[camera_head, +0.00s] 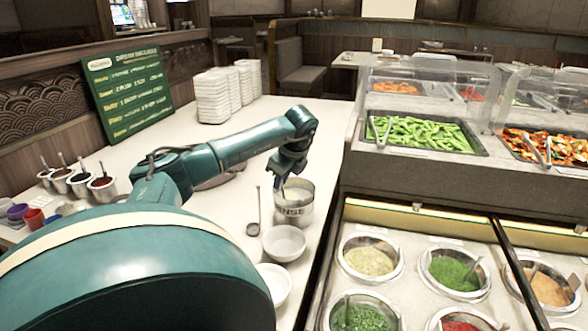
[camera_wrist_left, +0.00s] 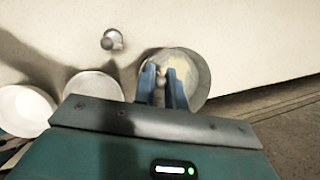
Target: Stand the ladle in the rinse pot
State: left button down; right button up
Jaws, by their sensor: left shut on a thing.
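The rinse pot (camera_head: 294,209), a metal pot with a dark label, stands on the white counter; in the left wrist view its round opening (camera_wrist_left: 196,66) lies beneath my fingers. My left gripper (camera_head: 282,181) is at the pot's mouth, pointing down. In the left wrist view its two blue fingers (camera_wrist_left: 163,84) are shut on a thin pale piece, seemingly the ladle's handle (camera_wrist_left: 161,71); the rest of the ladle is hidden. Whether it touches the pot's bottom cannot be told. My right gripper is in no view.
A long-handled utensil with a small round bowl (camera_head: 253,229) is left of the pot. White bowls (camera_head: 285,244) are in front. Sauce wells (camera_head: 370,258) lie right, beyond the counter edge. Stacked dishes (camera_head: 212,97) and a green menu board (camera_head: 128,92) stand behind.

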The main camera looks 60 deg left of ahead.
pick_arm(q)
jog(key=c, duration=0.7)
grip_release()
